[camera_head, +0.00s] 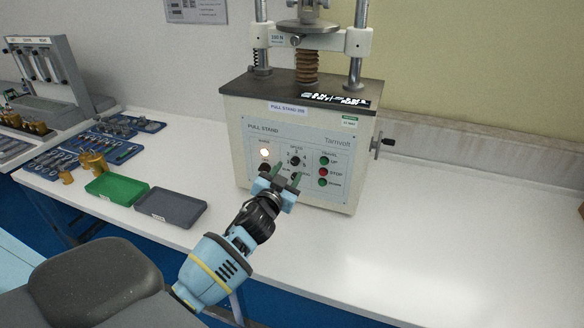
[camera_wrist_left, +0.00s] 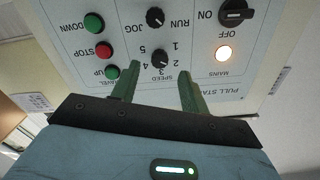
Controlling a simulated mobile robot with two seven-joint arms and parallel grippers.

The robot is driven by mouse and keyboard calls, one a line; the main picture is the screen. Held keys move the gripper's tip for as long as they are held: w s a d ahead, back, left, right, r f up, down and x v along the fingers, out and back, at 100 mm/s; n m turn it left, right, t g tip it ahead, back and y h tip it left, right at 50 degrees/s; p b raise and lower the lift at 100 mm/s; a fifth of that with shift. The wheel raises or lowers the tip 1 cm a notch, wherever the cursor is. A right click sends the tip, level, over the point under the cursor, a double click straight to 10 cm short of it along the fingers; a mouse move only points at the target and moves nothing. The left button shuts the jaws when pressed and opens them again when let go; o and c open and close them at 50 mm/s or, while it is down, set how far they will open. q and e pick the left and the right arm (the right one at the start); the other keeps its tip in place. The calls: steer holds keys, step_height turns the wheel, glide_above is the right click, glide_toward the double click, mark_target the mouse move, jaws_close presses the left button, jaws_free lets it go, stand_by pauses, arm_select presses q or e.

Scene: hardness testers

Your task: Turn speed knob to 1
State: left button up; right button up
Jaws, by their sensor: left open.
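The pull stand (camera_head: 300,140) is a cream machine with a control panel on its front. Its black speed knob (camera_head: 295,160) is at the upper middle of the panel. In the left wrist view, which is upside down, the speed knob (camera_wrist_left: 158,58) sits inside a ring of numbers 1 to 5. Its white mark seems to point near 2, but it is small. My left gripper (camera_head: 286,173) is open just in front of the panel. In the wrist view its green fingers (camera_wrist_left: 160,70) are apart, one to each side of the knob, with no visible contact. My right gripper is not in view.
Near the speed knob are a run/jog knob (camera_wrist_left: 155,17), a mains switch (camera_wrist_left: 236,12), a lit lamp (camera_head: 264,153) and travel buttons (camera_head: 323,172). A green tray (camera_head: 118,188) and a grey tray (camera_head: 170,207) lie left. The bench (camera_head: 450,230) is clear at right.

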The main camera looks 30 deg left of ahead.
mark_target(294, 163)
arm_select(q)
steer(key=shift+x, duration=1.8)
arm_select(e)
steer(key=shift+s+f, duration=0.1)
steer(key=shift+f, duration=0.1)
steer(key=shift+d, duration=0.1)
arm_select(q)
jaws_close()
